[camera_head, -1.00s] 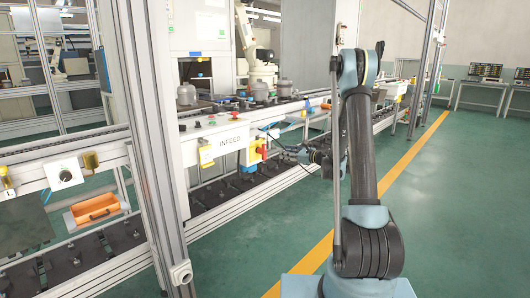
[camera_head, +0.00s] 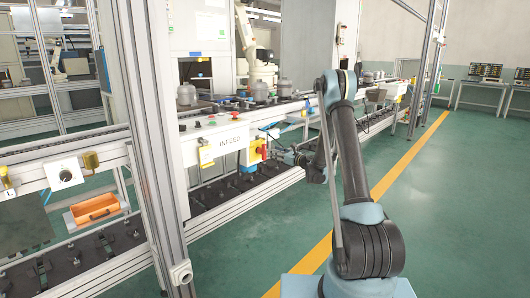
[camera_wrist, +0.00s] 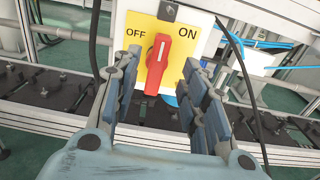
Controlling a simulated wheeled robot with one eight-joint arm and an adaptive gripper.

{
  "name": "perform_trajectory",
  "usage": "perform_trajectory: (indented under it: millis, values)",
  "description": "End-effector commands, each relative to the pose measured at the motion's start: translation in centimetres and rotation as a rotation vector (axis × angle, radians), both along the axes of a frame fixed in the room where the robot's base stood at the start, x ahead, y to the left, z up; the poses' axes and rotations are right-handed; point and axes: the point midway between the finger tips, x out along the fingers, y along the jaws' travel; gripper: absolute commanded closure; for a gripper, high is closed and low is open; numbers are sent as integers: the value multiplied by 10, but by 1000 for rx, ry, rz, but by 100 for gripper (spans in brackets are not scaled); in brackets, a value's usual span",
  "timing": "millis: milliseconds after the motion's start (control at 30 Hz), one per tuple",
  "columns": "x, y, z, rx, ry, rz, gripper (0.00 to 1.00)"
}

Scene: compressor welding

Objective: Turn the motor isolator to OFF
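The motor isolator is a red handle (camera_wrist: 157,64) on a yellow plate (camera_wrist: 138,78), facing my wrist camera. OFF is printed at its upper left and ON at its upper right. The handle stands nearly upright, its top leaning slightly right. My gripper (camera_wrist: 159,70) is open, with one finger on each side of the handle and gaps visible. I cannot tell whether the fingertips reach the handle in depth. In the head view the isolator (camera_head: 263,153) is on the INFEED station's front, with my gripper (camera_head: 280,156) just right of it.
A control box with buttons (camera_head: 222,138) labelled INFEED is left of the isolator. Dark cables hang beside the isolator plate in the wrist view. A metal upright post (camera_head: 150,170) stands nearer on the left. The green floor right of the line is clear.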

Motion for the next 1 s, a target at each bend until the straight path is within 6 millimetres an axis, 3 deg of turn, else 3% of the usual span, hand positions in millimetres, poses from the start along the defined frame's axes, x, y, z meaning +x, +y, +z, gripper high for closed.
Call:
perform_trajectory:
  millis: [200,500,933,967,1000]
  values:
    - [24,32,0,0,0,2,60]
    - [48,63,0,0,0,2,60]
    - [54,69,0,-1,-1,0,60]
    - [54,69,0,-1,-1,0,62]
    - [54,69,0,-1,-1,0,71]
